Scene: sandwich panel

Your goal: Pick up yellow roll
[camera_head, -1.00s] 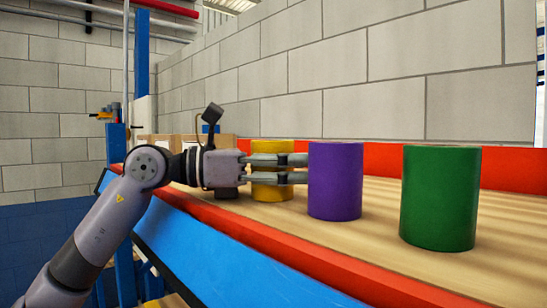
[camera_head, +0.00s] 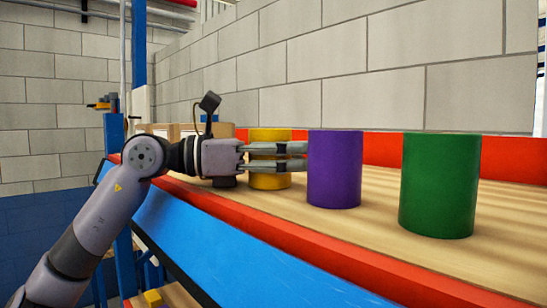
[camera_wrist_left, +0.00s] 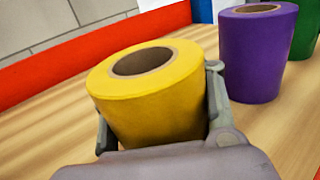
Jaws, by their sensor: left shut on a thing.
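The yellow roll (camera_head: 269,180) stands upright on the wooden shelf, partly hidden behind the fingers of my left gripper (camera_head: 290,157) in the head view. In the left wrist view the yellow roll (camera_wrist_left: 150,92) sits between the two fingers, one on each side, with its hollow core facing up. My left gripper (camera_wrist_left: 160,115) is shut on it. I cannot tell any gap between the roll and the shelf. My right gripper is not in view.
A purple roll (camera_head: 334,170) stands just right of the left fingertips, and a green roll (camera_head: 440,186) farther right. Cardboard boxes (camera_head: 185,135) are behind the wrist. A red rim (camera_head: 380,150) runs along the back, below a block wall.

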